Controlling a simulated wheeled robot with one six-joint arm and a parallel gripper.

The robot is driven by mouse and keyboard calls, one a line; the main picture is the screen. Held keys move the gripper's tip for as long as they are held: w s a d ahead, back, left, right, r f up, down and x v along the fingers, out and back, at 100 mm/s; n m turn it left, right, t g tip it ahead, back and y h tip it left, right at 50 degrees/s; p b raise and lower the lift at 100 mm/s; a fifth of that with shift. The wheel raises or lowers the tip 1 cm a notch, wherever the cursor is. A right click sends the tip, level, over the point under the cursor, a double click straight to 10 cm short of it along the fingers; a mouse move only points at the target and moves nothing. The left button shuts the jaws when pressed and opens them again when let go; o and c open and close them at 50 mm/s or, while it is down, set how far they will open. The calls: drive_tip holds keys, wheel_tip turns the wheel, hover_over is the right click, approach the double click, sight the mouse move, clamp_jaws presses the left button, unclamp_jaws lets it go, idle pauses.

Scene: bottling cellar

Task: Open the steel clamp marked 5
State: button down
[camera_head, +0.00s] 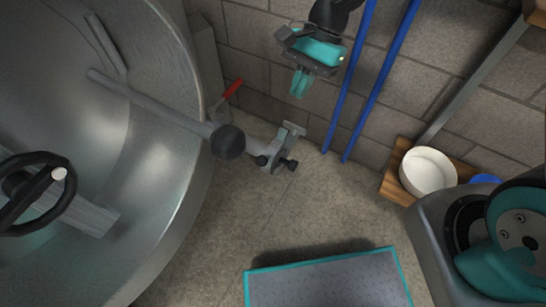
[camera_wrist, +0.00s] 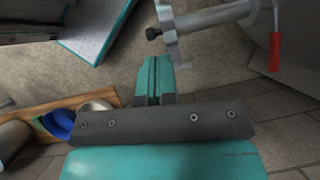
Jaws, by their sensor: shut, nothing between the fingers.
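A grey steel clamp (camera_head: 283,145) with black knobs sits low beside the big steel tank, above the floor. It also shows at the top of the wrist view (camera_wrist: 172,38), just beyond and to the right of my fingertips. I cannot read a number on it. My gripper (camera_head: 299,92) hangs in front of the block wall, above the clamp in the head view and apart from it. Its teal fingers are together and empty, as the wrist view also shows (camera_wrist: 154,62). A red handle (camera_head: 233,89) is near the clamp; it shows at upper right in the wrist view (camera_wrist: 275,51).
The steel tank (camera_head: 150,120) fills the left, with a black handwheel (camera_head: 62,205) and a ball-ended bar (camera_head: 160,107). Two blue pipes (camera_head: 380,80) run along the wall. A white bowl (camera_head: 428,172) stands on a wooden shelf. A teal-edged grey platform (camera_head: 330,285) lies in front.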

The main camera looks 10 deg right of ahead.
drive_tip(key=f, duration=0.2)
drive_tip(key=b, duration=0.3)
approach(268, 158)
wheel_tip(268, 158, down, 4)
drive_tip(key=shift+s+a+f+b, duration=0.3)
drive_tip(key=shift+s+a, duration=0.15)
drive_tip(key=shift+a, duration=0.1)
drive_tip(key=shift+s+a+f+b, duration=0.25)
drive_tip(key=shift+s+a, duration=0.15)
drive_tip(key=shift+a, duration=0.1)
drive_tip(key=shift+s+a, duration=0.3)
drive_tip(key=shift+a, duration=0.05)
drive_tip(key=shift+s, duration=0.1)
